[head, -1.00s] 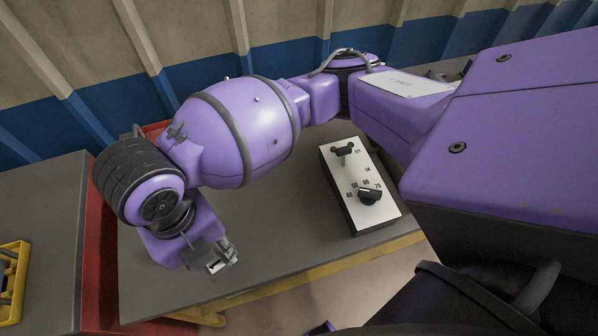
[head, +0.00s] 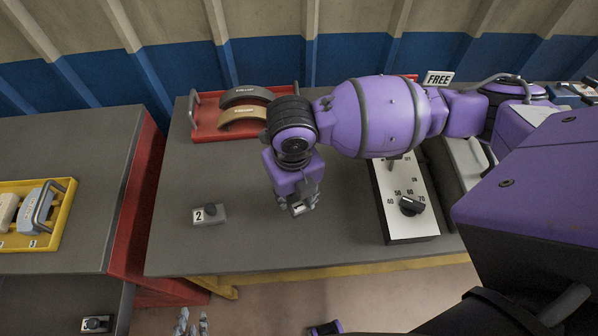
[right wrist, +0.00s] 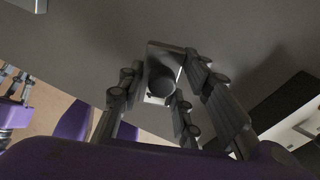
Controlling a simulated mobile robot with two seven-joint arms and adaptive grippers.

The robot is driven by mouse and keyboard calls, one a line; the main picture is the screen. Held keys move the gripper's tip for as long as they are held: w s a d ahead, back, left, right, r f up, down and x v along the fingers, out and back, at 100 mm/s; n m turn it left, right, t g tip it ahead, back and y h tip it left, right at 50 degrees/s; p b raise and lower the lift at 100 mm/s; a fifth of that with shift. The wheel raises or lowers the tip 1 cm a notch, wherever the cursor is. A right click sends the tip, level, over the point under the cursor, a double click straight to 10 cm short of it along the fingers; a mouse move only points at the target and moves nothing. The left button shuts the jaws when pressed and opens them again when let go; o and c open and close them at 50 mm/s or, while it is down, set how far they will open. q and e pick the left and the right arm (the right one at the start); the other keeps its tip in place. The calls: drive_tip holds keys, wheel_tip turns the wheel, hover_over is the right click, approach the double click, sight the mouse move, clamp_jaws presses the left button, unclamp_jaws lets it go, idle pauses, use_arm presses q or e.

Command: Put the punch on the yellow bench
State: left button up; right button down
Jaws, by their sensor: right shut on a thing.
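The yellow bench (head: 240,170) is the grey-topped bench with a yellow frame. My right gripper (head: 298,205) is above its top, left of the white control box. It is shut on a small grey block with a round dark knob, apparently the punch; the block shows between the fingers in the right wrist view (right wrist: 163,82). Whether the block touches the bench top I cannot tell. My left gripper (head: 193,324) is low, in front of the bench, its fingers apart and empty; it also shows in the right wrist view (right wrist: 14,84).
A knobbed block marked 2 (head: 209,215) lies left of my right gripper. A white control box (head: 399,222) stands right. A red tray (head: 205,134) with two brake shoes is at the back. A red-sided bench (head: 70,150) holds a yellow tray (head: 60,222).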

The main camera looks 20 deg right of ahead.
sight(294, 198)
drive_tip(key=shift+f, duration=1.45)
drive_tip(key=shift+f, duration=0.1)
drive_tip(key=shift+f, duration=0.1)
drive_tip(key=c, duration=1.3)
unclamp_jaws()
drive_tip(key=shift+o, duration=0.2)
wheel_tip(294, 198, up, 12)
drive_tip(key=shift+r+p, duration=0.25)
drive_tip(key=shift+p, duration=0.15)
